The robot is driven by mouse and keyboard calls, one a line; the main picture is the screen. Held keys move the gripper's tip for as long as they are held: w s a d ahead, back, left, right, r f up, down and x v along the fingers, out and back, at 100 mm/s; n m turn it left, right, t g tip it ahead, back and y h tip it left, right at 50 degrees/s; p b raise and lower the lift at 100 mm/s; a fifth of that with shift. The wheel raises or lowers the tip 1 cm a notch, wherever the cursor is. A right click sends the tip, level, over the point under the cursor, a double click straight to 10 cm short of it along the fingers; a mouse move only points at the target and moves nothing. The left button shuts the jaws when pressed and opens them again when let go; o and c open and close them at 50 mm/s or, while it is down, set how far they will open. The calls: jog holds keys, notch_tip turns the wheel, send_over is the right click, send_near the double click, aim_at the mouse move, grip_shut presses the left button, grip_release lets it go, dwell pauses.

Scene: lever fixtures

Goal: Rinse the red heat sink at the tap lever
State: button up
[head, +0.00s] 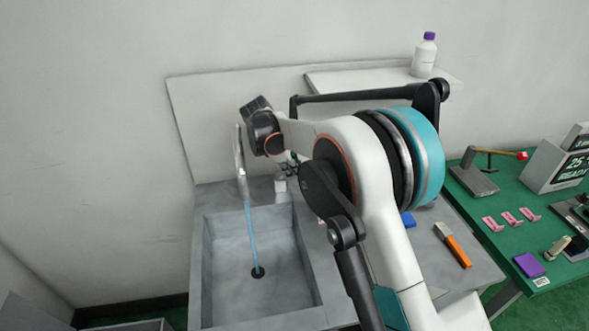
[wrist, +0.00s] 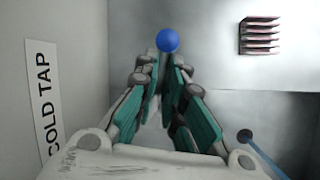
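The red heat sink (wrist: 259,36), a dark block with stacked reddish fins, lies on a grey surface at the upper right of the wrist view. It is apart from my gripper. A blue ball knob (wrist: 167,40) is just beyond my gripper (wrist: 163,64); whether they touch is unclear. The fingers are partly open, with a narrow empty gap. The COLD TAP label (wrist: 45,105) is to their left. In the head view, the metal tap spout (head: 240,165) runs a blue water stream (head: 252,235) into the grey sink (head: 205,262). My arm hides much of the lever area.
A grey counter borders the sink, with an orange-handled tool (head: 453,244) on it. A white bottle (head: 424,55) stands on the back shelf (head: 365,78). The green table (head: 490,205) at right holds pink parts, a purple block (head: 529,265) and a red-tipped lever fixture (head: 475,178).

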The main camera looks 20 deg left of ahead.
jog(key=o, duration=0.4)
jog(key=v, duration=1.2)
